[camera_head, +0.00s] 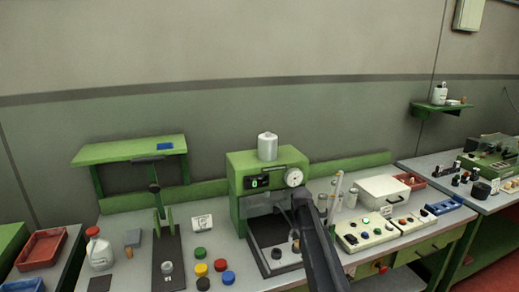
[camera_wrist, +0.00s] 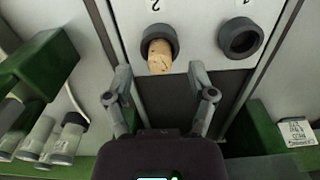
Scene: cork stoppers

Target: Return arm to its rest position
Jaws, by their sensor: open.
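In the wrist view, my gripper (camera_wrist: 161,76) is open, with its two grey fingers spread apart. A tan cork stopper (camera_wrist: 159,56) sits in a dark ring (camera_wrist: 146,36) on a pale panel, just ahead of the fingertips and between their lines. The fingers do not visibly touch the cork. A second dark ring (camera_wrist: 241,38) to the right has no cork in view. In the head view, my dark arm (camera_head: 318,245) reaches up from the bottom toward the green machine (camera_head: 238,163) with a gauge. The gripper's fingers cannot be made out clearly there.
A white box (camera_head: 383,190) and button panels (camera_head: 367,233) stand right of my arm. Several coloured caps (camera_head: 201,269), a white jug (camera_head: 99,252) and a red tray (camera_head: 42,247) lie to the left. Open air shows above the bench.

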